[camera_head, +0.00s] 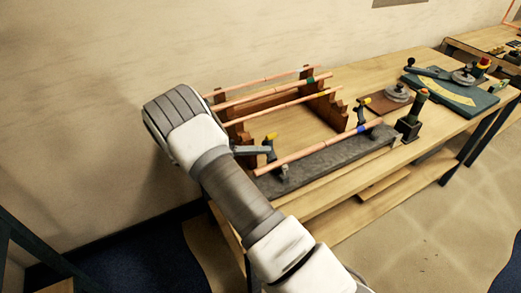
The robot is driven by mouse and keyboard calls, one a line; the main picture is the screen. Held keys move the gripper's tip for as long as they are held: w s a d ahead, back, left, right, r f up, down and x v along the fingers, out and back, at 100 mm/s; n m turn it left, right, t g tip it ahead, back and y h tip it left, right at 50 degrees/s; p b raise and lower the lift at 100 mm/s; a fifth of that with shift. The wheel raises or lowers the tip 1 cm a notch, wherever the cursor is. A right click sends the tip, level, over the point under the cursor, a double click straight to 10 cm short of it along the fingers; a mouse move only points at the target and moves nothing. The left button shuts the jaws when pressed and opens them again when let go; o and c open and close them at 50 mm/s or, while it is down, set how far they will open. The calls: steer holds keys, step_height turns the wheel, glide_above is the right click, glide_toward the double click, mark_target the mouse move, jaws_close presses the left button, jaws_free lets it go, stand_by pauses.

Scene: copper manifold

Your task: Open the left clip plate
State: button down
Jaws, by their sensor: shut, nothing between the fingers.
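A copper pipe (315,149) with a blue band lies along a grey base block (335,155) on the bench. The left clip plate (269,150), dark with a yellow tip, stands up near the pipe's left end. A similar right clip plate (361,115) stands up near the pipe's right end. My gripper (266,150) is shut and empty; its grey fingers reach in from the left at the left clip plate. I cannot tell whether they touch it. My arm hides the area left of the clip.
Behind the base, a wooden stepped rack (325,107) holds several copper pipes. To the right are a dark stand with a green-handled tool (411,115), a grey round part (398,92) and a teal board (455,95). The wooden bench (345,80) has bare room behind.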

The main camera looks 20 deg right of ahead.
steer(key=w+a+r+b, duration=0.1)
steer(key=a, duration=0.8)
steer(key=w+a+r+b, duration=0.1)
steer(key=a+r+b, duration=0.1)
steer(key=a, duration=0.6)
steer(key=s+d+r+m+y, duration=1)
steer(key=d+r+m, duration=0.1)
steer(key=r+m, duration=0.25)
steer(key=s+r+m+t+y, duration=0.1)
steer(key=s+m+t+y, duration=0.2)
steer(key=s+m, duration=0.5)
steer(key=s+r+m+t+y, duration=0.2)
steer(key=s+m+t+y, duration=0.1)
steer(key=s+m, duration=0.5)
steer(key=s+t, duration=0.1)
steer(key=s, duration=0.2)
steer(key=shift+d+r, duration=0.25)
steer(key=shift+d, duration=0.15)
steer(key=shift+d+m, duration=0.15)
steer(key=shift+m, duration=0.1)
